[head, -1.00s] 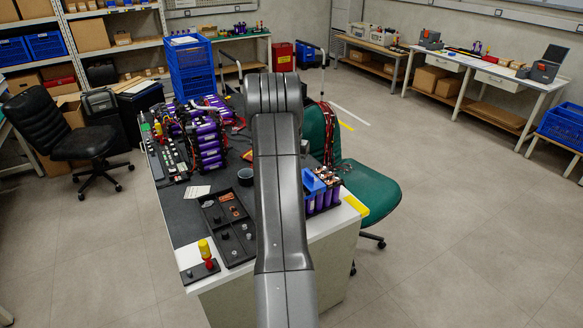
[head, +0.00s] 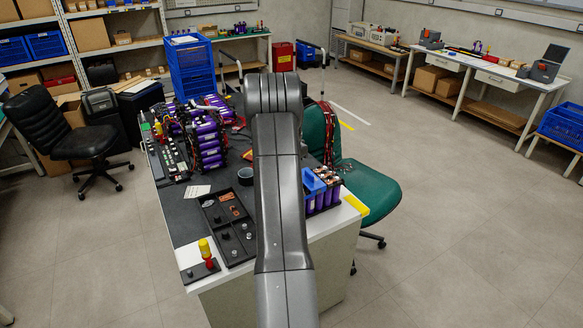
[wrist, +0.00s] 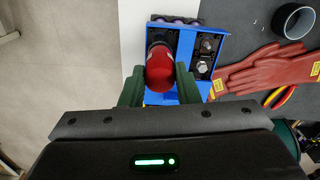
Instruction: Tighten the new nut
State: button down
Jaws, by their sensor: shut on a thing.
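My gripper (wrist: 160,88) is shut on a red-handled tool (wrist: 160,70), seen from above in the wrist view between two dark green fingers. The tool stands over the left side of a blue-framed battery module (wrist: 183,94). Its tip and whatever lies under it are hidden, so I cannot see the new nut or whether the tool sits on it. A silver bolt head or nut (wrist: 203,68) shows on the module to the right of the tool. In the head view the blue module (head: 314,182) stands at the bench's right end; my arm hides the gripper there.
Red gloves (wrist: 262,70), a black ring (wrist: 292,20) and pliers (wrist: 283,98) lie right of the module. A green chair (head: 370,195) stands close beside the bench.

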jog(key=m, duration=0.6)
jog(key=shift+r, duration=0.1)
dwell(0.5)
jog(key=n, duration=2)
jog(key=shift+d+n, duration=0.1)
jog(key=shift+n, duration=0.2)
jog(key=n, duration=0.6)
jog(key=shift+n, duration=0.3)
